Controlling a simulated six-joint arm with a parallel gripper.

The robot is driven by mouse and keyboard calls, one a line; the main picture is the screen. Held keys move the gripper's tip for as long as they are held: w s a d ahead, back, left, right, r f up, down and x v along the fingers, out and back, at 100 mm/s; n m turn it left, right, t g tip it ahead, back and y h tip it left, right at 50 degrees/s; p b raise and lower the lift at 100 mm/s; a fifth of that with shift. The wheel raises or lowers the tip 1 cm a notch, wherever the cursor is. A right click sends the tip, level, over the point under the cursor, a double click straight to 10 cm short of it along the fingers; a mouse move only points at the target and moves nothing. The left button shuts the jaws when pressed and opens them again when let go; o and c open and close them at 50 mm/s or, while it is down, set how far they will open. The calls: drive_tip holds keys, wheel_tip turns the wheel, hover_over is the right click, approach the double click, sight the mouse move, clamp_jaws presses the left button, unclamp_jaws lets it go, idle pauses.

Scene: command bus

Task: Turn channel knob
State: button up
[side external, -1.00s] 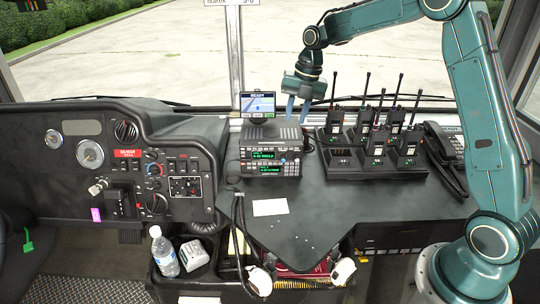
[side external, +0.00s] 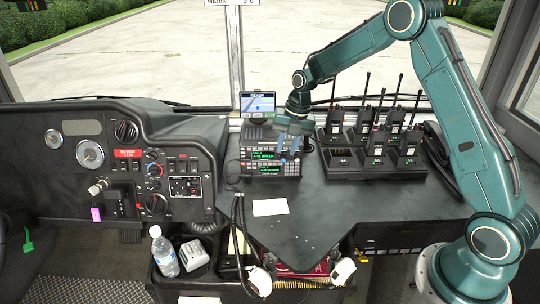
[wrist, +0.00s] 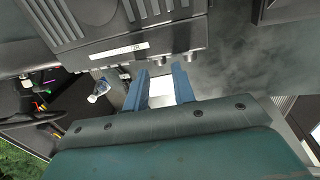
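Two stacked dark radios with green-lit displays stand on the console; the upper radio (side external: 262,156) and the lower radio (side external: 262,170) face the camera in the side view. In the wrist view, the ribbed radio top (wrist: 150,10) shows, with small knobs (wrist: 187,56) along its front edge. I cannot tell which is the channel knob. My gripper (side external: 289,148) is at the right part of the radio fronts, pointing down. It also shows in the wrist view (wrist: 160,70), its two blue fingers open and empty, tips close to the knobs. Contact cannot be told.
A small screen (side external: 258,103) reading READY stands behind the radios. A charger rack (side external: 370,171) with several handheld radios is to the right, with a desk phone beyond. A white card (side external: 270,207) lies on the clear console in front. The dashboard (side external: 100,150) is on the left.

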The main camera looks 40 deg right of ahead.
sight(285, 158)
drive_tip(key=shift+w+a+f, duration=0.1)
drive_tip(key=shift+f, duration=0.65)
drive_tip(key=shift+w+a+f, duration=0.1)
drive_tip(key=shift+f, duration=0.6)
drive_tip(key=shift+c, duration=0.3)
clamp_jaws()
drive_tip(key=shift+s+d+f+t+y, duration=0.1)
drive_tip(key=shift+s+d+t+y, duration=0.1)
drive_tip(key=shift+t+y, duration=0.9)
